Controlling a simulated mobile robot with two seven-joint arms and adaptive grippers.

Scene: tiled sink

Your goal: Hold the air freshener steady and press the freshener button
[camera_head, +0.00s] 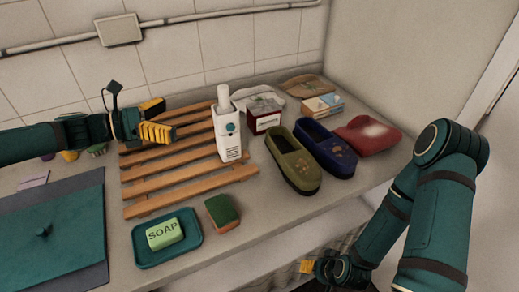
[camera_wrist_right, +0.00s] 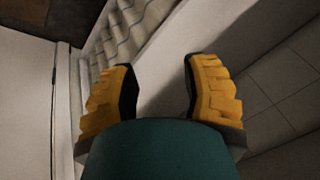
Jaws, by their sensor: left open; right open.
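The air freshener (camera_head: 228,139) is a white upright bottle with a narrow white top and a round teal button (camera_head: 231,127) on its front. It stands on the wooden slatted rack (camera_head: 160,184). My left gripper (camera_head: 160,118) is open and empty above the rack's left part, left of the air freshener and apart from it. My right gripper (camera_head: 306,267) is low at the front edge of the counter, far from the air freshener. In the right wrist view its yellow fingers (camera_wrist_right: 155,95) are spread with nothing between them.
Green shoe (camera_head: 292,161) and blue shoe (camera_head: 326,148) stand right of the rack, with a red cloth (camera_head: 368,134) beyond. A box (camera_head: 264,112) is behind. A soap dish (camera_head: 193,245) and sponge (camera_head: 222,212) lie in front. Counter right of the sponge is clear.

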